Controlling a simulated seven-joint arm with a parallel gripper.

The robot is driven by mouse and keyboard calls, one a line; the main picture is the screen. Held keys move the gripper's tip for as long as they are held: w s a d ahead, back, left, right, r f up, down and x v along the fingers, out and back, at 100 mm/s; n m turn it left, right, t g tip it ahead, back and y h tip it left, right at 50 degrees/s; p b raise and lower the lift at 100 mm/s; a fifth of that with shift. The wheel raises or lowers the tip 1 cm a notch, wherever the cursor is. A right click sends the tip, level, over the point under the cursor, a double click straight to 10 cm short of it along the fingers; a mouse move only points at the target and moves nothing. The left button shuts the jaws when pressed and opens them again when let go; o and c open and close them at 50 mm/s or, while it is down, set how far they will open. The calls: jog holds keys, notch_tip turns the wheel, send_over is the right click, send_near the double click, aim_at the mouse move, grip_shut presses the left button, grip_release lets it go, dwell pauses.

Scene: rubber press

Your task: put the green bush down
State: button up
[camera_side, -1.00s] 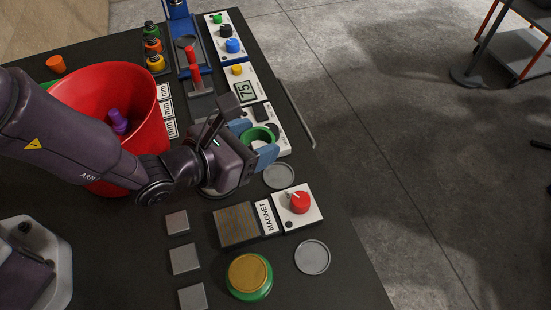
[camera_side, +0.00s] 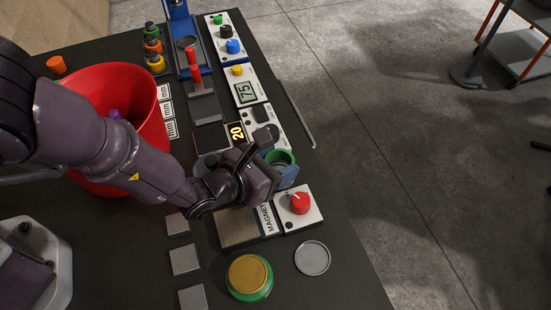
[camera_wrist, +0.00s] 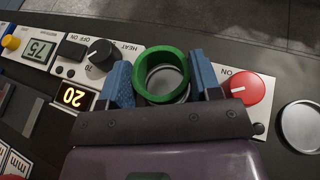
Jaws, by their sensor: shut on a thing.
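The green bush (camera_side: 280,157) is an open ring held between the blue fingers of my gripper (camera_side: 281,168). In the wrist view the green bush (camera_wrist: 139,84) sits between the two finger pads of my gripper (camera_wrist: 162,78). Through its hole I see a grey round plate (camera_wrist: 164,82) below it. I cannot tell whether the bush touches that plate. My gripper hides most of the plate in the side view.
The magnet box with a red knob (camera_side: 299,202) is just in front. Another grey disc (camera_side: 312,258) and a gold-topped green piece (camera_side: 249,274) lie nearer. The heater box (camera_wrist: 92,57) is close behind. A red bucket (camera_side: 110,90) stands left.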

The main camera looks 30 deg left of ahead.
jog(key=shift+f, duration=0.6)
jog(key=o, duration=0.9)
jog(key=shift+s+a+f, duration=0.1)
jog(key=shift+s+f, duration=0.05)
jog(key=shift+r, duration=0.2)
jog(key=v, duration=0.6)
jog(key=r+v, duration=0.1)
jog(key=v, duration=0.5)
jog(key=shift+r, duration=0.2)
jog(key=shift+r, duration=0.1)
